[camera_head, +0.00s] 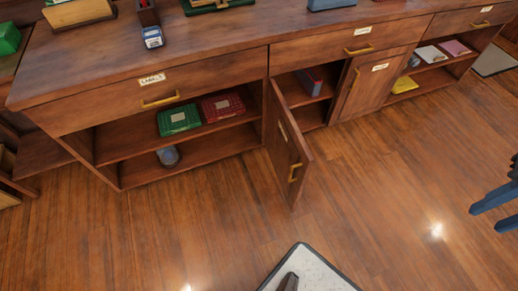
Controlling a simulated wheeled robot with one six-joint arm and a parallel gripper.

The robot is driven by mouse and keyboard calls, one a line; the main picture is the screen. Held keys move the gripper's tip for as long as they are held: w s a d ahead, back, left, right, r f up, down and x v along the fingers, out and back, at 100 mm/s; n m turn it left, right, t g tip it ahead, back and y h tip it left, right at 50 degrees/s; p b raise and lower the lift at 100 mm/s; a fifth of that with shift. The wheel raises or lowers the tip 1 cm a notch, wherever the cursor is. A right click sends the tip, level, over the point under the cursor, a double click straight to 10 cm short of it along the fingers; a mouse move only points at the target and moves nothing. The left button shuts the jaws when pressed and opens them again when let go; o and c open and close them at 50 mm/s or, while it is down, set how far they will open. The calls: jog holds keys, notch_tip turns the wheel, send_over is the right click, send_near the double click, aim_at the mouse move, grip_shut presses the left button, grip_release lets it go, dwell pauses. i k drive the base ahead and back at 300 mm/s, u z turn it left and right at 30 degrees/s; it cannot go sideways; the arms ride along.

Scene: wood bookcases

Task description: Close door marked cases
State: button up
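A wooden cabinet door (288,150) stands swung open, out from the long low cabinet, with a brass handle (295,173) near its free edge. A small label is on its face, seen too steeply to read. To its right, another door (372,84) is shut, with a brass handle and a label too small to read. I cannot tell which label says cases. My gripper (486,217) is at the right edge, partly cut off, with two blue fingers apart and nothing between them. It is well to the right of the open door, touching nothing.
Green (179,119) and red (223,107) boxes sit on the open left shelf, with a grey round object (168,156) below. A blue and red item (310,80) is inside behind the open door. Drawers above are shut. The wooden floor (390,190) between door and gripper is clear.

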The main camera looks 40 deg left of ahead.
aim_at(292, 160)
jog(key=u, duration=1.65)
jog(key=i, duration=0.5)
jog(key=k, duration=0.4)
jog(key=u, duration=0.65)
jog(key=i, duration=0.25)
jog(key=z, duration=0.25)
